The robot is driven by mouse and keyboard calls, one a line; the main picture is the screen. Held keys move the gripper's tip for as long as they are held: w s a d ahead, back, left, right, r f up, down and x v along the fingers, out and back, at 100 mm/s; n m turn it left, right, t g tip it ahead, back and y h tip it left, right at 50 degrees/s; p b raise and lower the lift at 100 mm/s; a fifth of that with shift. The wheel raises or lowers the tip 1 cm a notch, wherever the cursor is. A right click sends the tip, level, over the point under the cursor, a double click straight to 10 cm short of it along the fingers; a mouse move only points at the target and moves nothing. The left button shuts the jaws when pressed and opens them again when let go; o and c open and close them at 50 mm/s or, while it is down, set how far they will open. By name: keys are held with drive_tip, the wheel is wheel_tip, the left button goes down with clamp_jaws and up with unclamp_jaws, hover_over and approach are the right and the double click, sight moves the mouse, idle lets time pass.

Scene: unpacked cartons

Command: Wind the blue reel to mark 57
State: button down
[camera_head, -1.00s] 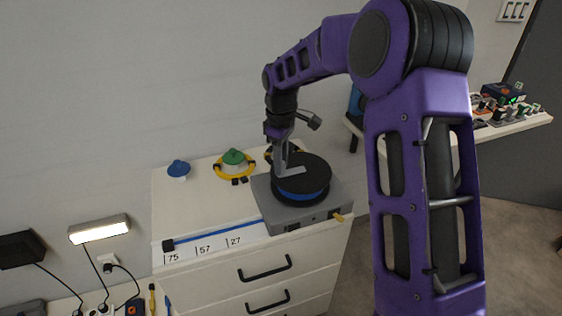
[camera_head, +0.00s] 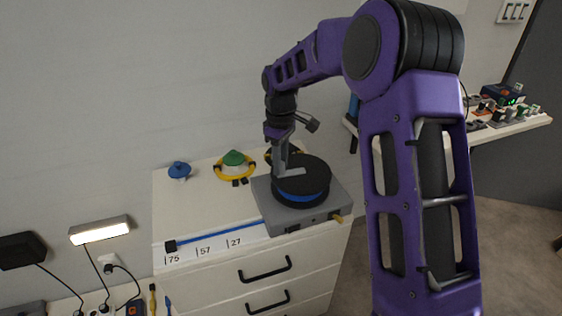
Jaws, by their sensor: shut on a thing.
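The blue reel (camera_head: 302,195) has black discs and sits on a grey base on top of the white cabinet. My gripper (camera_head: 281,171) is at the reel's left rear side, by a grey crank arm, shut on what looks like its handle; the jaws hide the handle. A blue strap (camera_head: 218,235) runs left from the base along the front edge. Its black end block (camera_head: 170,246) lies above mark 75 (camera_head: 173,259), left of mark 57 (camera_head: 204,250). Mark 27 (camera_head: 234,242) is closer to the base.
A yellow ring with a green top (camera_head: 234,163) and a small blue knob-like object (camera_head: 179,170) stand at the cabinet's back. A lit lamp (camera_head: 100,230) is at left. A shelf with small items (camera_head: 505,114) is at right. The cabinet top's left middle is clear.

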sight(293, 159)
drive_tip(key=w+m+p, duration=0.1)
drive_tip(key=m, duration=0.1)
drive_tip(key=w+m+p, duration=0.1)
drive_tip(key=m, duration=0.1)
drive_tip(key=shift+w+r, duration=0.1)
drive_tip(key=m, duration=0.1)
drive_tip(key=w+m+p, duration=0.1)
drive_tip(key=m, duration=0.1)
drive_tip(key=shift+w+d+m+p, duration=0.25)
drive_tip(key=shift+w+m+p, duration=0.15)
drive_tip(key=m, duration=0.1)
drive_tip(key=w+d+m+p, duration=0.1)
drive_tip(key=m, duration=0.2)
drive_tip(key=shift+w+d, duration=0.2)
drive_tip(key=shift+w, duration=0.15)
drive_tip(key=shift+w+d+m+p, duration=0.3)
drive_tip(key=shift+d+m+p, duration=0.15)
drive_tip(key=shift+m, duration=0.75)
drive_tip(key=shift+w+d+m+p, duration=0.3)
drive_tip(key=shift+d+m, duration=0.25)
drive_tip(key=shift+m, duration=0.65)
drive_tip(key=c, duration=0.6)
unclamp_jaws()
